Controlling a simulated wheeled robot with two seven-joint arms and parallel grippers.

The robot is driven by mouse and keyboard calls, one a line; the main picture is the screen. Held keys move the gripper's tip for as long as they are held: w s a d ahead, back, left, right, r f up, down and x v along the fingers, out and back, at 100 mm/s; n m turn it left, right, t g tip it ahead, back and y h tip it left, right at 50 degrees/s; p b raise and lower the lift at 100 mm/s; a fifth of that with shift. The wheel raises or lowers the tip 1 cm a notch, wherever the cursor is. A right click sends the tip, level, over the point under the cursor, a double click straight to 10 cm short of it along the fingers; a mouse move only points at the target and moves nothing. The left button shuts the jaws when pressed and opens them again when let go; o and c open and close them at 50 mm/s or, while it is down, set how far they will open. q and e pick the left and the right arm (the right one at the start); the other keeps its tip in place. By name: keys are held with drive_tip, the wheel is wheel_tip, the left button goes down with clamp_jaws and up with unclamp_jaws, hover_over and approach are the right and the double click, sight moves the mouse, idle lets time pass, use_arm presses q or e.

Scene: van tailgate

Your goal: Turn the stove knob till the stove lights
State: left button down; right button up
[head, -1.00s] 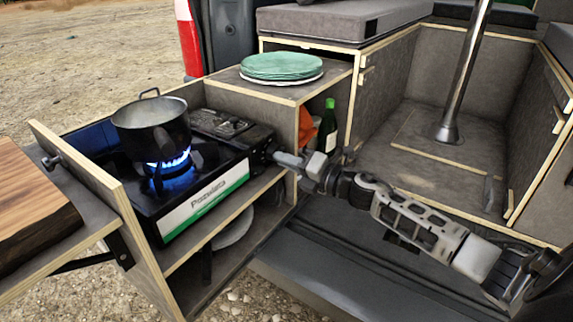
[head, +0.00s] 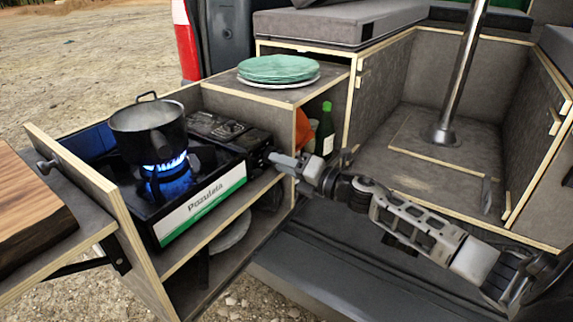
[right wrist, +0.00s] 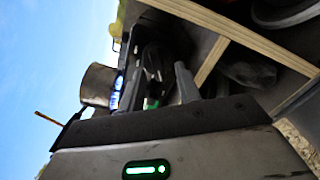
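The black stove (head: 205,205) sits in the pull-out kitchen box, with a white and green label on its front. Blue flame (head: 168,178) burns at its burner under a grey pot (head: 148,132); the flame also shows in the right wrist view (right wrist: 116,95). My right gripper (head: 284,162) is at the stove's right end, by the dark knob area (head: 260,153). The knob is small and partly hidden, and I cannot tell whether the gripper touches it. A grey finger (right wrist: 185,84) shows beside the stove in the right wrist view. The finger gap is not clear. My left gripper is out of view.
Green plates (head: 278,69) are stacked on the cabinet behind the gripper. A green bottle (head: 325,130) stands in the open compartment close behind my right gripper. A wooden board (head: 30,215) lies on the left side shelf.

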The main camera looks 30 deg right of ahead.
drive_tip(key=shift+s, duration=0.1)
drive_tip(key=v, duration=1.5)
drive_tip(key=shift+s, duration=0.4)
drive_tip(key=shift+d, duration=0.15)
idle(1.9)
